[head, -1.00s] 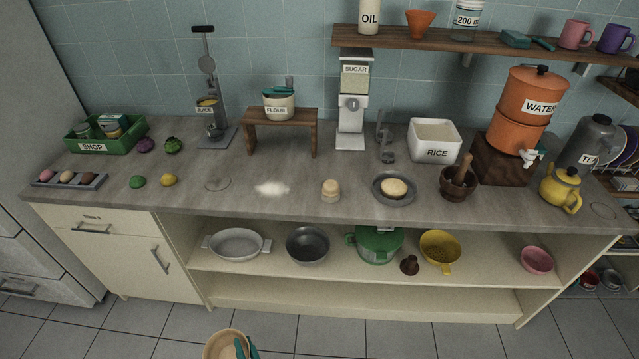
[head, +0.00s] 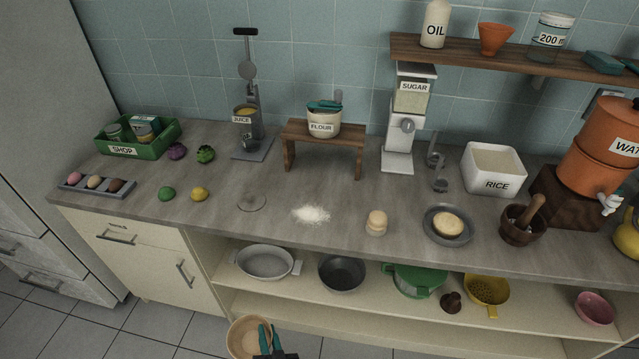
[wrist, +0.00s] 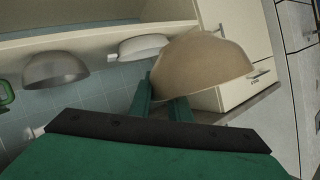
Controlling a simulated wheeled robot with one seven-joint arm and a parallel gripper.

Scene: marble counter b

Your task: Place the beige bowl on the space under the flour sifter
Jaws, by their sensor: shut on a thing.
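The beige bowl (head: 246,338) is at the bottom of the head view, in front of the counter and below its top. It also shows large in the wrist view (wrist: 205,75). My green gripper (head: 266,340) is shut on the bowl's rim. The flour sifter (head: 323,120), a white pot labelled FLOUR with a green part on top, stands on a small wooden stand (head: 322,133). The space under the stand, between its legs, shows bare counter (head: 322,165).
A patch of white flour (head: 311,214) lies on the counter in front of the stand. The juice press (head: 249,125) stands left of it, the sugar dispenser (head: 402,125) right. A lemon (head: 199,194) and a stacked beige item (head: 376,222) sit near the front edge.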

